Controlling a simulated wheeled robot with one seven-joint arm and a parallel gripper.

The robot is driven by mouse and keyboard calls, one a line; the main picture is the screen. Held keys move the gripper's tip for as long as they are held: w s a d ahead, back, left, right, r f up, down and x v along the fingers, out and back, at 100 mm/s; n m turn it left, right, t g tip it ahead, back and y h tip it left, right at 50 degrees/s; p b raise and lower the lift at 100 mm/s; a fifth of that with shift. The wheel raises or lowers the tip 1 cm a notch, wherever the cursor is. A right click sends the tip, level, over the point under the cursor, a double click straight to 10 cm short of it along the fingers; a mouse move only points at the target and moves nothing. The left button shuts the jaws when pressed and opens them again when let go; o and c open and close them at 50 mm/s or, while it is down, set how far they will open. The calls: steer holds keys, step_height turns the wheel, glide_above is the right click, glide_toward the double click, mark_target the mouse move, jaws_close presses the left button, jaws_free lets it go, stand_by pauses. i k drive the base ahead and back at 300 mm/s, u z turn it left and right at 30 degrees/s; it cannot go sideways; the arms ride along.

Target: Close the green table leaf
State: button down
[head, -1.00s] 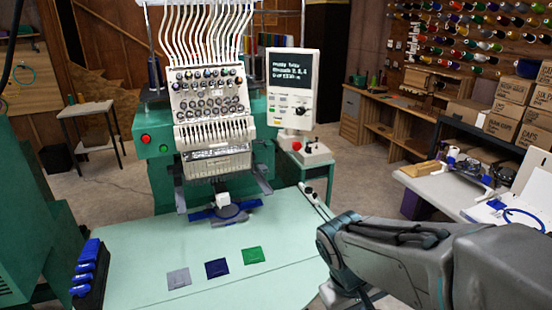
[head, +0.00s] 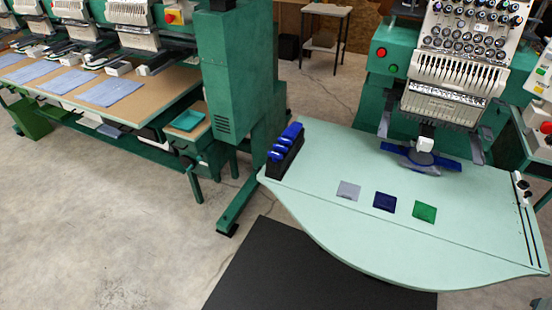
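The pale green table leaf (head: 370,240) is the curved front part of the pale green table (head: 320,160) below the embroidery head. A thin straight seam divides it from the rest of the top. The leaf looks level with the table, with its rounded edge towards me. A grey, a dark blue and a green square patch lie on the table behind the seam. My gripper is out of view, so whether it is open or shut is hidden.
A black rack with blue clips (head: 285,150) stands at the table's left corner. A black mat (head: 300,275) lies on the floor under the leaf. A green machine column (head: 225,80) and a long machine stand left. Concrete floor (head: 120,240) is clear at front left.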

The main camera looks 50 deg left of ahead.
mark_target(389, 254)
steer(key=z, duration=1.9)
steer(key=k, duration=2.2)
steer(key=u, duration=2.55)
steer(key=i, duration=0.5)
steer(key=u, duration=0.1)
